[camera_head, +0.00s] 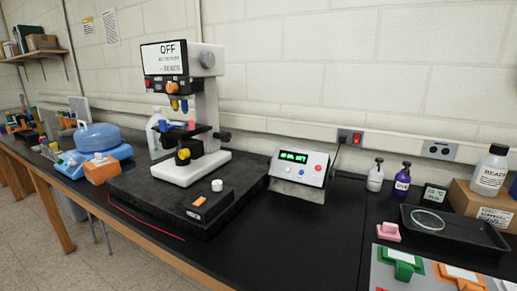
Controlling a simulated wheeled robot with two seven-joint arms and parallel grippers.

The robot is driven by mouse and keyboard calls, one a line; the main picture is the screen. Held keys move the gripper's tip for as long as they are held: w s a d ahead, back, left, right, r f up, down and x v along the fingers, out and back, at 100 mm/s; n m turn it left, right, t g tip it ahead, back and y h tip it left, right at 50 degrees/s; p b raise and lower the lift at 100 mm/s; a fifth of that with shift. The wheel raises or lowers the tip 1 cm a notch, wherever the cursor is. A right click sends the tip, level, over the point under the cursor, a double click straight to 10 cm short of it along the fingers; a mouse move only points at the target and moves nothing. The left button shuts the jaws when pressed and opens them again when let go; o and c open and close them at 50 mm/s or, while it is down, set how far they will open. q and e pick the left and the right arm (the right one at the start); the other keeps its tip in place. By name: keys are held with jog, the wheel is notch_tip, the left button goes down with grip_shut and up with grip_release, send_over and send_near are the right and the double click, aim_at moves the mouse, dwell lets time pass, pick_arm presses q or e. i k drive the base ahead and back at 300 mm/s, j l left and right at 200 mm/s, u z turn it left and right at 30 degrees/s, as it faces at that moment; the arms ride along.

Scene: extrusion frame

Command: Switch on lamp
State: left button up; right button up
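A white microscope (209,108) stands on a black slab (232,204) left of the middle. The screen (165,58) at its top reads OFF, with smaller text that I cannot read fully. A white control box (300,171) with a lit green display (293,157) and small coloured knobs or buttons stands to its right. A red rocker switch (356,139) sits on the wall rail behind the box, with a cable beside it. Nothing here is clearly labelled as a lamp. Neither of my grippers shows.
A small black block (205,204) with a white knob sits on the slab's front. Two pump bottles (375,175), a black tray (455,230) and a white bottle (491,170) on a carton stand at the right. A blue device (98,138) stands left. Bench before the control box is clear.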

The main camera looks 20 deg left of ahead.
aim_at(201, 199)
jog(key=u, duration=1.3)
